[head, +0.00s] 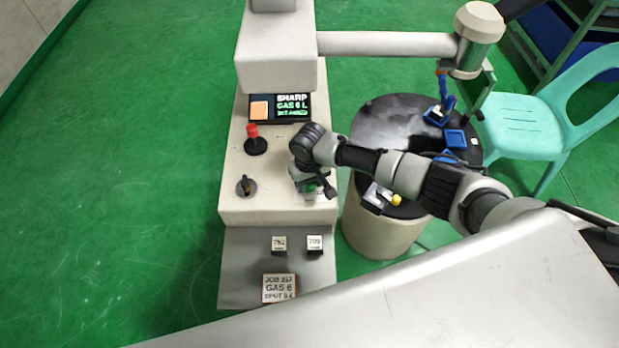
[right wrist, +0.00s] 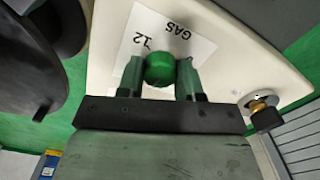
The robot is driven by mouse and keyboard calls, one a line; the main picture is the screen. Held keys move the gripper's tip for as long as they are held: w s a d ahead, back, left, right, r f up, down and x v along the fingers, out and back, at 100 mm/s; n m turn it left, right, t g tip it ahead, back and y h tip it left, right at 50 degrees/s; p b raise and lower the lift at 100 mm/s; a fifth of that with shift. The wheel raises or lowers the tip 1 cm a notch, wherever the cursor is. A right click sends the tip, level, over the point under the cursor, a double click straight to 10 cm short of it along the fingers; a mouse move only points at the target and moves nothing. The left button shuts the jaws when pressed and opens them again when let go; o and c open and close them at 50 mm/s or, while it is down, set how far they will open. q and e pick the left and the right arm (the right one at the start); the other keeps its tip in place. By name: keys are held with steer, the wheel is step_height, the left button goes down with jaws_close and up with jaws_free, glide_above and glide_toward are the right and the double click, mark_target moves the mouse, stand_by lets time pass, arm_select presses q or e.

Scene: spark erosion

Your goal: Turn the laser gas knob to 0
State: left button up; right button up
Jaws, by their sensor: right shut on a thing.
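The laser gas knob (right wrist: 160,68) is green and round, on a white plate marked "GAS" and "12" in the right wrist view. My right gripper (right wrist: 160,75) is shut on it, one finger at each side. In the head view the right gripper (head: 311,184) is over the right side of the cream console (head: 232,205) and mostly hides the knob. The knob's pointer and the 0 mark cannot be made out. My left gripper is not in view.
A red-topped lever (head: 253,140) and a black knob with a brass part (head: 246,186) stand left of my gripper. A round black table (head: 385,125) stands at right under my arm.

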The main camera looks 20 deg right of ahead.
steer(key=n+p, duration=0.1)
steer(key=n, duration=0.5)
steer(key=shift+n, duration=0.3)
steer(key=n, duration=1.2)
steer(key=shift+a+n, duration=0.1)
steer(key=shift+n, duration=0.3)
steer(key=n+b, duration=0.1)
steer(key=n, duration=0.4)
steer(key=shift+s+n, duration=0.1)
steer(key=shift+n, duration=0.3)
steer(key=o, duration=0.9)
steer(key=shift+r, duration=0.1)
